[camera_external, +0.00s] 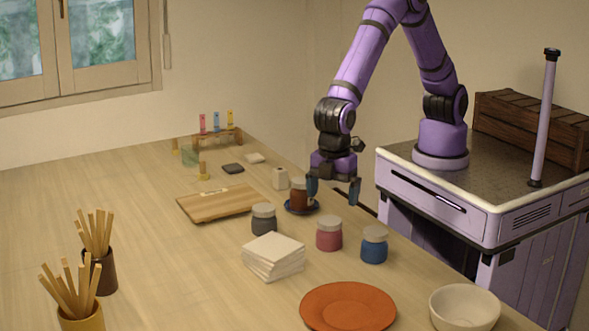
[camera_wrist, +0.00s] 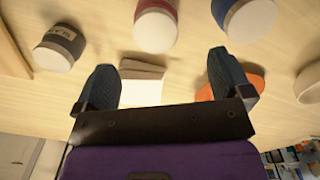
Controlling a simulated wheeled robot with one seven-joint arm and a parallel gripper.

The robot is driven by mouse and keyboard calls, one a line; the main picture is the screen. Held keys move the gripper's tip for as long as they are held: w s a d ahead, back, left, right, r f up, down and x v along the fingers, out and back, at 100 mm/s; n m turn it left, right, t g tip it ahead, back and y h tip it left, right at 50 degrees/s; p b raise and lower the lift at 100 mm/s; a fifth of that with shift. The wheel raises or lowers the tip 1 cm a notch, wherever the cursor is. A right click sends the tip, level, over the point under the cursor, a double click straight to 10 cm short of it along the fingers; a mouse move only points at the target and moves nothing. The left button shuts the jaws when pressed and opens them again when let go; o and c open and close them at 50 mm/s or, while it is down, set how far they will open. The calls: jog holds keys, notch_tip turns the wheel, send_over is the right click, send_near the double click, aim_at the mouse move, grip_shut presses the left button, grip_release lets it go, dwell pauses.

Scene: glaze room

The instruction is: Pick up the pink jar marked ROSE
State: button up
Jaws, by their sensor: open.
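The pink jar (camera_external: 329,236) with a pale lid stands upright on the table, between a dark grey jar (camera_external: 264,224) and a blue jar (camera_external: 374,250). No ROSE marking is readable. In the wrist view the pink jar (camera_wrist: 158,8) is at the top middle, lid toward the camera, cut by the frame edge. My gripper (camera_external: 333,193) is open and empty, above the table and apart from the pink jar, which appears below it in the external view. In the wrist view, the two fingers of my gripper (camera_wrist: 165,70) are spread wide, with the pink jar beyond their tips.
A red-brown jar (camera_external: 299,197) stands on a dark saucer (camera_external: 315,208) close to my gripper. White tiles (camera_external: 273,257), an orange plate (camera_external: 348,307) and a white bowl (camera_external: 465,308) are toward the front. A wooden board (camera_external: 215,202) lies left. The table's left middle is clear.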

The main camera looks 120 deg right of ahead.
aim_at(332, 221)
notch_tip(332, 221, down, 6)
jog(key=shift+r, duration=0.2)
jog(key=shift+w+d+f, duration=0.1)
jog(key=shift+d+f, duration=0.05)
jog(key=shift+f, duration=1.1)
jog(key=shift+w+d+f, duration=0.1)
jog(key=shift+f, duration=1.15)
jog(key=c, duration=1.1)
jog(key=shift+c, duration=0.2)
